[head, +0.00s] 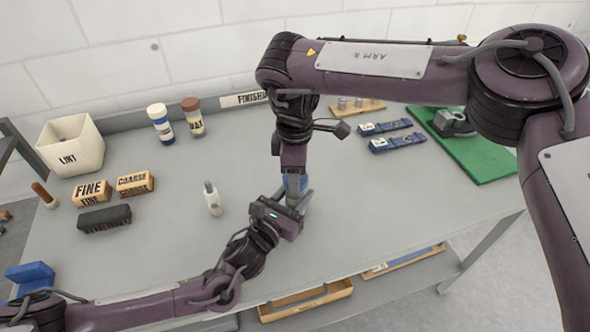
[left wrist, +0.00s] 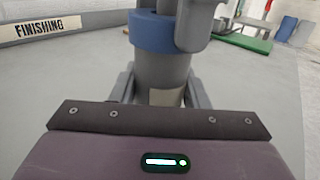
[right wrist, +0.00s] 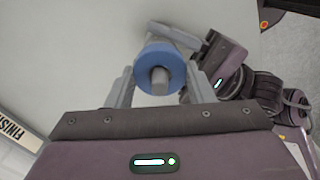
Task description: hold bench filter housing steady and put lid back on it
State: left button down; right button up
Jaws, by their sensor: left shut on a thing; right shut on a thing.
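The filter housing (left wrist: 165,75) is a grey upright cylinder with a pale label near its base. My left gripper (head: 300,204) is shut around its lower part from the side. The blue lid (right wrist: 160,70) is a round cap with a grey knob; it also shows in the head view (head: 294,184). My right gripper (right wrist: 158,82) comes from above and is shut on the lid. In the left wrist view the lid (left wrist: 150,32) is at the housing's top with no clear gap. Whether it is fully seated or threaded cannot be told.
A small white bottle (head: 212,198) stands left of the housing. FINE (head: 91,193) and COARSE (head: 135,183) blocks, a dark block (head: 104,219) and a LINT bin (head: 72,147) are further left. Blue tools (head: 397,141) and a green mat (head: 477,150) lie at right. The bench around the housing is clear.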

jog(key=m, duration=1.8)
jog(key=shift+w+m, duration=0.1)
jog(key=shift+m, duration=0.3)
jog(key=o, duration=0.9)
jog(key=shift+o, duration=0.2)
